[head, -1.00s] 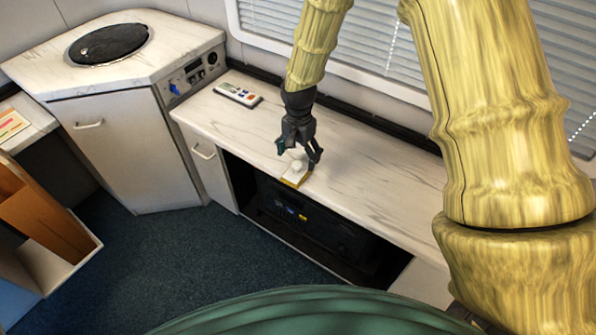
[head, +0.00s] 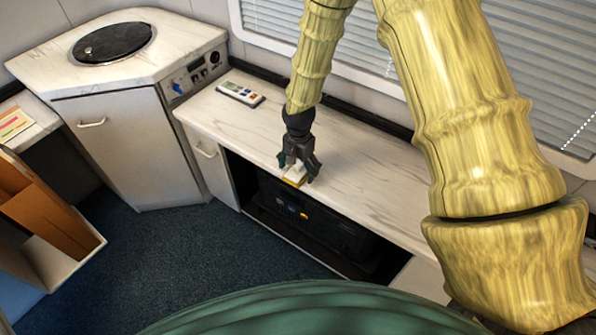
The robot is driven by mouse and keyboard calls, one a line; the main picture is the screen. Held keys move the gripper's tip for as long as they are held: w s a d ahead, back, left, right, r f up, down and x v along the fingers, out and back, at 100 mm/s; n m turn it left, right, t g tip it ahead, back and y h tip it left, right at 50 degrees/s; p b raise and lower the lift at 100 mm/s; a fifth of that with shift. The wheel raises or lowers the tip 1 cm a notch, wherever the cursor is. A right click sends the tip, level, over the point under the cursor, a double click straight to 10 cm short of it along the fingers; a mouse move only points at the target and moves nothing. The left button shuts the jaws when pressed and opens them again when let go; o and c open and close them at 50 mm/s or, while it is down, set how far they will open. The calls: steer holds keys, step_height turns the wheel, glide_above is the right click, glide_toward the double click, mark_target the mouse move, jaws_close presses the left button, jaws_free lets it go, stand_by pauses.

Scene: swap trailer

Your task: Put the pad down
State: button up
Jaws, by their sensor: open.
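The pad (head: 294,179) is a small block with a yellow lower edge and a white top. It lies on the marble-patterned counter (head: 345,196), close to its front edge. My gripper (head: 298,169) is directly above the pad, pointing down, with its dark fingers apart on either side of the pad's upper part. The fingers hide most of the pad's top. I cannot tell whether a finger touches it.
A remote-like device (head: 240,94) with coloured buttons lies farther left on the counter. A window with blinds (head: 275,22) is behind. Below the counter is an open shelf with a dark appliance (head: 320,222). The counter right of my gripper is clear.

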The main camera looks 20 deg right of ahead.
steer(key=c, duration=1.2)
steer(key=shift+r, duration=0.1)
